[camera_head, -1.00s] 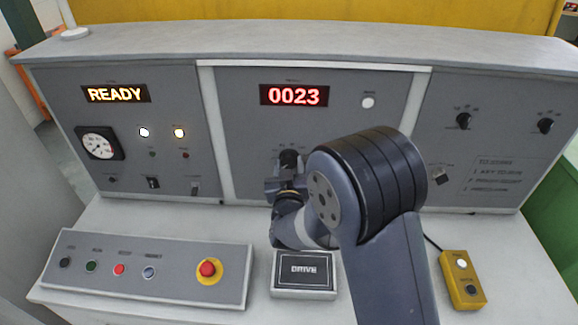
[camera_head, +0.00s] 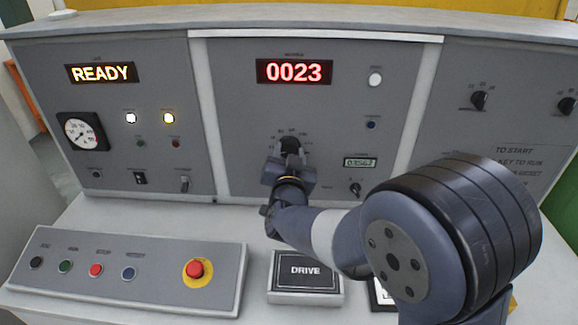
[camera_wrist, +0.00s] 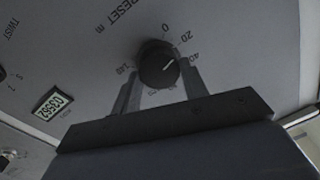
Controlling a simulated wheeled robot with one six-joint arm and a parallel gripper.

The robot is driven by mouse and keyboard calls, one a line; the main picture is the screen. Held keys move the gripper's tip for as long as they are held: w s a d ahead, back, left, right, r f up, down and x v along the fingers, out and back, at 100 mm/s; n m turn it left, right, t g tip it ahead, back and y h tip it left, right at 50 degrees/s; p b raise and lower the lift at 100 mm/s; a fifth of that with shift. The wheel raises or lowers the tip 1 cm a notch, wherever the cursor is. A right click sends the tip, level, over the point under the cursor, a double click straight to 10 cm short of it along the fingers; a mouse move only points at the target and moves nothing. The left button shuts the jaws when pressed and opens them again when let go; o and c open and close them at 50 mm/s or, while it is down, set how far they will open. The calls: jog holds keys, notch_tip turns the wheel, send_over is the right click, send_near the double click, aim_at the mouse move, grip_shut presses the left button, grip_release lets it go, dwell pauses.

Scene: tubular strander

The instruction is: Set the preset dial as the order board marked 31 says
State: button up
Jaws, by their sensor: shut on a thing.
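The preset dial (camera_wrist: 158,66) is a round black knob on the grey panel, marked PRESET m. It also shows in the head view (camera_head: 290,145), below the red 0023 display (camera_head: 294,72). My gripper (camera_wrist: 162,80) is shut on this dial, one finger on each side; in the head view it (camera_head: 289,162) reaches the panel from below. The white pointer line on the dial faces the side of the 20 and 40 marks and seems to lie between them. Other marks are partly hidden by my fingers. The order board marked 31 cannot be seen.
A small counter (camera_head: 360,162) reading 03562 and a small knob (camera_head: 355,189) sit right of the dial. A DRIVE box (camera_head: 305,277) lies on the desk below my arm. A red stop button (camera_head: 197,269) sits on the sloped button box (camera_head: 130,265) at left.

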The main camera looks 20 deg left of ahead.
jog(key=shift+m+b, duration=0.65)
jog(key=shift+m, duration=0.05)
jog(key=o, duration=1)
jog(key=b+v, duration=0.1)
jog(key=v, duration=0.9)
jog(key=shift+s+d+f, duration=0.1)
jog(key=shift+s, duration=0.3)
